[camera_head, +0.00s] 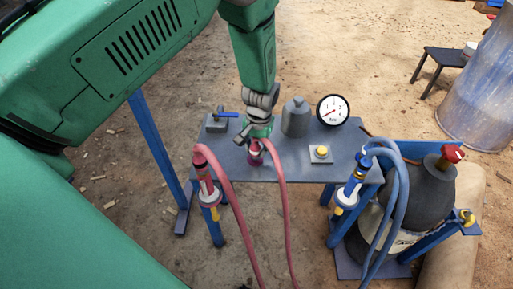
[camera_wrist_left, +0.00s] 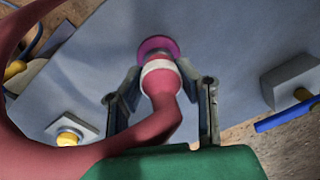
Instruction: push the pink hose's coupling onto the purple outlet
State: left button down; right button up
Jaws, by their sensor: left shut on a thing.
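My left gripper (camera_head: 256,140) is over the blue-grey table, shut on the pink hose's coupling (camera_wrist_left: 160,70), which has a white band. In the left wrist view, the two fingers (camera_wrist_left: 160,92) stand on either side of the coupling and hose end. The purple outlet (camera_head: 257,160) is directly under the coupling; its round magenta flange (camera_wrist_left: 158,46) shows just beyond the coupling. The two line up and look very close or touching; I cannot tell if the coupling is seated. The pink hose (camera_head: 278,195) runs down over the table's front edge. My right gripper is not in view.
On the table (camera_head: 300,170) stand a grey bottle-shaped part (camera_head: 296,117), a pressure gauge (camera_head: 333,110), a yellow button (camera_head: 321,152) and a blue-handled valve (camera_head: 222,116). A red-and-white fitting (camera_head: 207,190) is at the front left corner. Blue hoses (camera_head: 398,200) hang at right.

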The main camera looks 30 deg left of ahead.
pick_arm(q)
jog(key=shift+d+r, duration=0.15)
jog(key=shift+d, duration=0.2)
jog(key=shift+a, duration=0.45)
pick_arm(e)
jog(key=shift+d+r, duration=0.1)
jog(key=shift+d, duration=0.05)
pick_arm(q)
jog(key=shift+d+f, duration=0.3)
jog(key=shift+f, duration=0.1)
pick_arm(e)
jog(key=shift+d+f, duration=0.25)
pick_arm(q)
jog(key=shift+f, duration=0.2)
jog(key=c, duration=1.1)
grip_release()
jog(key=shift+a, duration=0.1)
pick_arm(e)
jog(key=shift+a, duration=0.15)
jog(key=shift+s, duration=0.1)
